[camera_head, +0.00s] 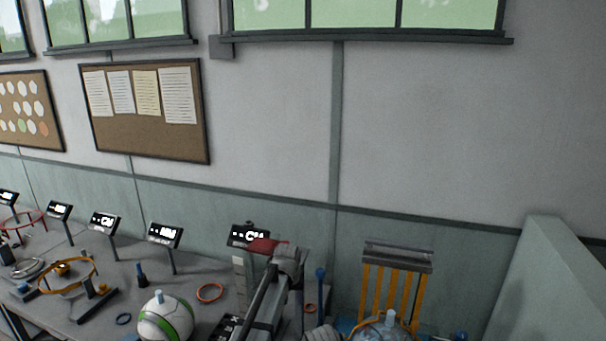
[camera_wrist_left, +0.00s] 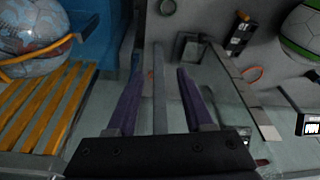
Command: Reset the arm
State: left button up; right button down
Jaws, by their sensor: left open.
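A grey metal arm (camera_head: 262,297) stands near the bottom middle of the head view, slanting up to a grey block, with a red piece (camera_head: 266,244) at its upper end. Whether this is the press's arm I cannot tell for sure. My left gripper (camera_wrist_left: 160,75) is open in the left wrist view, its two dark purple fingers apart. A long grey bar (camera_wrist_left: 159,90) shows between the fingers; I cannot tell whether they touch it. The fingers are not clear in the head view. My right gripper is not in view.
A white and green ball (camera_head: 166,320) sits on the grey table (camera_head: 205,275) to the left. A patterned ball (camera_head: 380,330) lies at a yellow slatted rack (camera_head: 391,287) on the right. Small signs (camera_head: 165,235) on posts line the back, below the wall.

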pick_arm(q)
jog(key=s+a+g, duration=0.1)
jog(key=s+a, duration=0.3)
jog(key=s, duration=0.5)
jog(key=s+a, duration=0.5)
jog(key=s, duration=0.4)
jog(key=s+a+g, duration=0.1)
jog(key=s+a, duration=0.3)
jog(key=s, duration=0.6)
jog(key=s+d+f+m+b, duration=0.1)
jog(key=s+d+f+b, duration=0.2)
jog(key=d+f+b, duration=0.1)
jog(key=s+d+f+m+g+y+b, duration=0.1)
jog(key=s+d+f+m+b, duration=0.1)
jog(key=d+f+b, duration=0.3)
jog(key=shift+s+d+f, duration=0.25)
jog(key=shift+s+d, duration=0.2)
jog(key=shift+d, duration=0.25)
